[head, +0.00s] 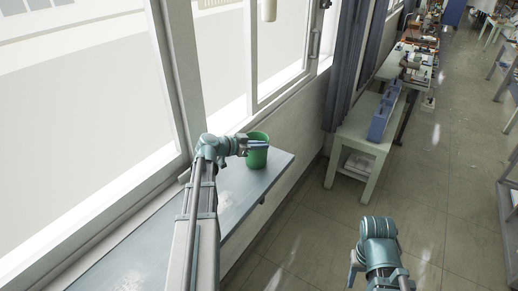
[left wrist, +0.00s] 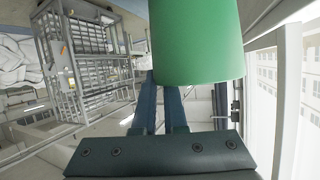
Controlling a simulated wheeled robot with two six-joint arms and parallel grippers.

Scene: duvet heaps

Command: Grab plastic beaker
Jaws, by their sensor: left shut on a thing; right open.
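The green plastic beaker (head: 257,156) stands at the far end of a narrow grey-blue shelf (head: 225,192) below the window. My left gripper (head: 262,145) reaches it from the left and is shut on it. In the left wrist view the beaker (left wrist: 197,40) fills the upper middle, and the blue fingers (left wrist: 160,100) meet its lower side there. Whether the beaker's base touches the shelf is hard to tell. My right arm shows at the bottom right of the head view; its gripper (head: 380,281) is open and empty over the floor.
A window frame (head: 175,80) runs along the left, close to my left arm. A pale table (head: 358,135) with blue boxes (head: 384,115) stands beyond the shelf. Racks (head: 510,190) stand at the right edge. The tiled floor (head: 440,170) between is clear.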

